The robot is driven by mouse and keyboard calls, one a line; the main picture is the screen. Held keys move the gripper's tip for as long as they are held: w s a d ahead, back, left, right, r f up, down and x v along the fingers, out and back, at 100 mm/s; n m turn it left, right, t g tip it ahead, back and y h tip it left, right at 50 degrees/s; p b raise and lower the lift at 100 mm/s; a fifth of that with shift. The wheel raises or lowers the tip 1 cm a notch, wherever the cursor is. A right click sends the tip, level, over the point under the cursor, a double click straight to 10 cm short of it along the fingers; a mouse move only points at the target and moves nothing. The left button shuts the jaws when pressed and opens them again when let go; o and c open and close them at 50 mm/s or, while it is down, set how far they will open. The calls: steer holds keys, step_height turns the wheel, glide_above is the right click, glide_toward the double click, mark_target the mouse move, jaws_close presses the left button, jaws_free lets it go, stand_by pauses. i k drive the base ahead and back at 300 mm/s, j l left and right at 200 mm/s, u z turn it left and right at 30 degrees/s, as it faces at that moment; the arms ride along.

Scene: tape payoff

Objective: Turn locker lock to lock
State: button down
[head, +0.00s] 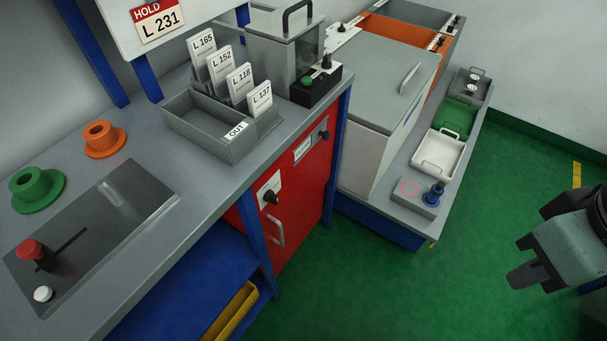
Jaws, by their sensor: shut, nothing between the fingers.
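The red locker (300,205) is under the grey bench, its door flush in the blue frame. A black turn knob (270,197) sits on a white plate on the door, above a pale bar handle (277,230). The plate's markings are too small to read, so I cannot tell the lock's position. A second black knob (323,135) is higher on the right, beside a small label plate. My gripper (522,267) is at the far right over the green floor, well away from the locker. It is shut and holds nothing.
The bench carries a grey OUT tray (190,126) with label cards, orange (104,140) and green (38,188) spools, and a red knob (30,250). A low side bench (380,207) with grey bins stands right of the locker. The green floor before it is clear.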

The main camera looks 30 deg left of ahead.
mark_target(269, 196)
steer(key=u, duration=1.45)
steer(key=k+l+z, duration=0.15)
steer(key=l+z, duration=0.25)
steer(key=j, duration=0.1)
